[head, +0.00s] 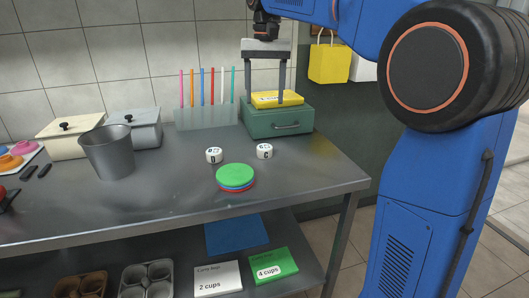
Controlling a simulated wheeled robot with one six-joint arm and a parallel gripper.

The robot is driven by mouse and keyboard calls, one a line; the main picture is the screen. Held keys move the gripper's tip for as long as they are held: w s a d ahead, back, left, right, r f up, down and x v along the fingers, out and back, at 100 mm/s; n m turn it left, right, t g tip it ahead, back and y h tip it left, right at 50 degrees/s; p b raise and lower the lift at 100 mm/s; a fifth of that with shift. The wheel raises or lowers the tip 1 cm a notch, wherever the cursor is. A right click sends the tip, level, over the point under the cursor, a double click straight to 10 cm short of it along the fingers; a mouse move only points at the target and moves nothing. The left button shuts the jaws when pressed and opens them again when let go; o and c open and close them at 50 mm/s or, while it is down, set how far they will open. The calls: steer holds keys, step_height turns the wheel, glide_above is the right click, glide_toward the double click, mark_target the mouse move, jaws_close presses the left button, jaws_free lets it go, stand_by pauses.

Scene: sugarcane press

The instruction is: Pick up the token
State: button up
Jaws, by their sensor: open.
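I cannot tell for sure which piece is the token. A stack of round flat discs (235,176), green on top with blue and red below, lies near the counter's front edge. Two small white round pieces with dark marks, the left one (214,155) and the right one (264,151), sit just behind it. My gripper (265,98) points down at the back right, open, its two long fingers apart. It is at a flat yellow item (290,99) lying on a green box. Whether the fingers touch the yellow item is unclear. My gripper is behind and above the discs and white pieces.
The green box (262,123) with a handle stands on the metal counter (325,180). A rack of colored sticks (206,117), a metal bucket (108,152) and lidded containers (146,128) stand to its left. Cards and trays lie on the lower shelf. The counter's front right is clear.

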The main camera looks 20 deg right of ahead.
glide_above(265, 147)
step_height(265, 147, down, 12)
steer(key=shift+w+a+r, duration=0.1)
steer(key=shift+f, duration=2.75)
steer(key=c, duration=1.1)
